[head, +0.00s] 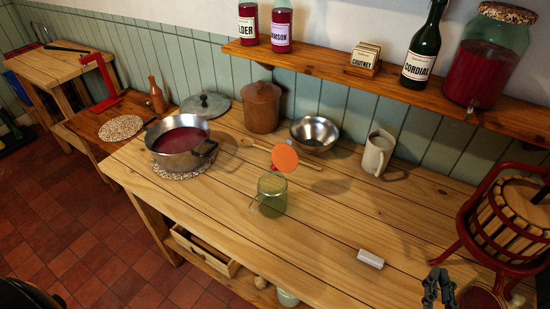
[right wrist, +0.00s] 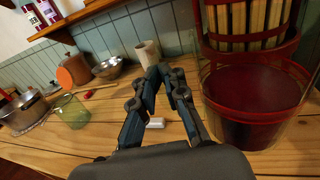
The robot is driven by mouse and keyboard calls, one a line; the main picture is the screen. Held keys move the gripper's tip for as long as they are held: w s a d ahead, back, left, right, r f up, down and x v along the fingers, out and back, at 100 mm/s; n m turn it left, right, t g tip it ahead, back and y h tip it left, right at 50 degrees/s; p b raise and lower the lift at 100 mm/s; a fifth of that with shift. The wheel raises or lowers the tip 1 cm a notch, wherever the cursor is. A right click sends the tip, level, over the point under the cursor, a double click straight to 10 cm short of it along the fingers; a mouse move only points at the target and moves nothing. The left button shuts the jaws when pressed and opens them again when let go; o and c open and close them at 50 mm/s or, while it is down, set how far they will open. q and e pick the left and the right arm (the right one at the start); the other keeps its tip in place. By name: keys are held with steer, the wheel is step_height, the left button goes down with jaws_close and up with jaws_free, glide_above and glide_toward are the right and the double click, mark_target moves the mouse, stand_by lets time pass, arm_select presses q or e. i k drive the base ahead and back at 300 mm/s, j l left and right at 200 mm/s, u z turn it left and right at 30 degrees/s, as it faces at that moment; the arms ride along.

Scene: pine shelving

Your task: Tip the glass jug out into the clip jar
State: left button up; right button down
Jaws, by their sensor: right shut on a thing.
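The glass jug (right wrist: 255,112) holds dark red liquid and stands upright beside my right gripper in the right wrist view. Only part of it shows in the head view (head: 480,298), at the bottom right below the press. My right gripper (head: 436,284) is shut at the jug's left side; the fingers nearly meet in the right wrist view (right wrist: 166,78). The jug's handle, between the fingers, is hard to make out. The clip jar (head: 271,197), greenish glass with its orange lid (head: 284,158) raised, stands mid-table, well left of the gripper. My left gripper is out of view.
The red fruit press (head: 511,211) stands close behind the jug. A white block (head: 370,259) lies between jar and gripper. A cream mug (head: 378,154), metal bowl (head: 314,134) and pot of red liquid (head: 181,143) stand further back. The front middle is mostly clear.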

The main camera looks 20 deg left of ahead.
mark_target(273, 186)
steer(key=l+u, duration=0.1)
steer(key=u, duration=0.35)
steer(key=k+l+u, duration=0.1)
steer(key=u, duration=0.35)
steer(key=k+u, duration=0.1)
steer(key=u, duration=0.4)
steer(key=k+u, duration=0.15)
steer(key=u, duration=0.3)
